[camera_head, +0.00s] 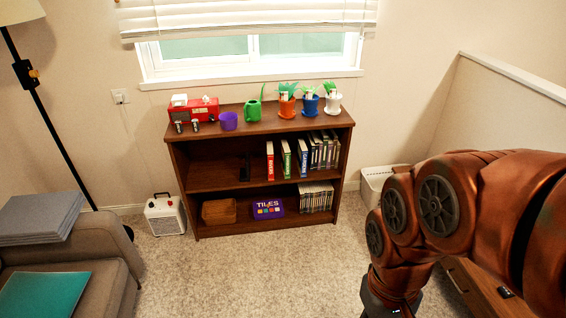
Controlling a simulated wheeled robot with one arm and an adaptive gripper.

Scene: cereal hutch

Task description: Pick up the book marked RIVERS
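Several upright books stand on the middle shelf of the brown bookcase (215,182), right of its centre. From left to right they are a red book (270,161), a green book (286,160), a blue book (303,158) and a packed group of dark books (325,149). Spine lettering is too small to read, so I cannot tell which is marked RIVERS. My arm fills the right side and bends down to the lower edge, well in front and right of the bookcase. My gripper's fingers are out of the picture.
The top holds a red radio (204,110), purple pot (228,121), green watering can (252,111) and potted plants (309,104). Below are a purple TILES box (268,209), wooden box (219,211) and thin cases (316,197). A sofa (100,270) stands left; carpet (250,275) is clear.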

